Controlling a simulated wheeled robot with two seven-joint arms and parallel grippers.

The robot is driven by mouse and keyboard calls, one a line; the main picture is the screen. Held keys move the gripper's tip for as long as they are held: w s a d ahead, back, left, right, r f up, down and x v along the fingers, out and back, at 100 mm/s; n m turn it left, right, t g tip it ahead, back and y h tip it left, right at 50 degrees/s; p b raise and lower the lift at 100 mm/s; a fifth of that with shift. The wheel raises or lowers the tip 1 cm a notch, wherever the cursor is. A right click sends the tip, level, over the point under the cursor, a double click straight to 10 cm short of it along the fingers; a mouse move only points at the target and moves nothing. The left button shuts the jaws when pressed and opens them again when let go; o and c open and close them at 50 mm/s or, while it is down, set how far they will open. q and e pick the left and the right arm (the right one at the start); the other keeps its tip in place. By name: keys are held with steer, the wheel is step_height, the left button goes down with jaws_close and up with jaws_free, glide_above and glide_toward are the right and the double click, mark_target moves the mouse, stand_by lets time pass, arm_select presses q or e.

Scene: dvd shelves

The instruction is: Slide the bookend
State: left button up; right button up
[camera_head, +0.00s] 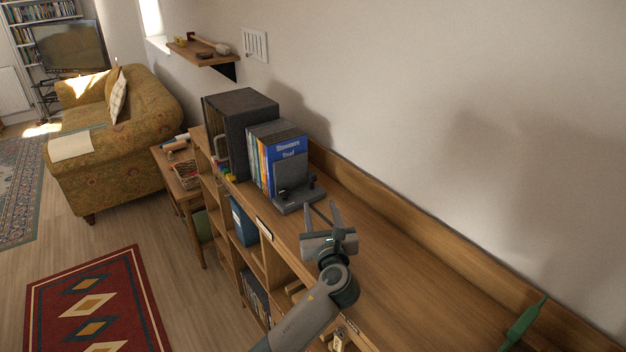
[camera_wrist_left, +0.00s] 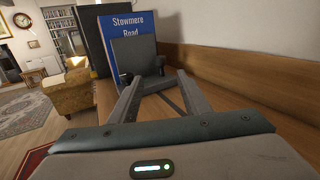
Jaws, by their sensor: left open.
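The grey bookend (camera_head: 292,182) stands on the wooden shelf top, its upright plate against the end of a row of DVD cases or books (camera_head: 270,155). The end one is blue and reads "Stowmere Road". My left gripper (camera_head: 322,210) is open and empty, just in front of the bookend on its near side. In the left wrist view the bookend (camera_wrist_left: 135,58) shows ahead, between and beyond the two open fingers (camera_wrist_left: 152,95). I cannot tell whether a fingertip touches its base. My right gripper is not in view.
A dark box-like unit (camera_head: 240,125) stands beyond the row. A green-handled object (camera_head: 522,322) lies at the lower right.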

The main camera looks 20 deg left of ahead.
mark_target(313, 178)
arm_select(q)
steer(key=p+x, duration=0.1)
steer(key=x, duration=1.1)
steer(key=shift+w+a+p, duration=0.1)
steer(key=shift+p, duration=0.25)
steer(key=shift+x, duration=1)
jaws_close()
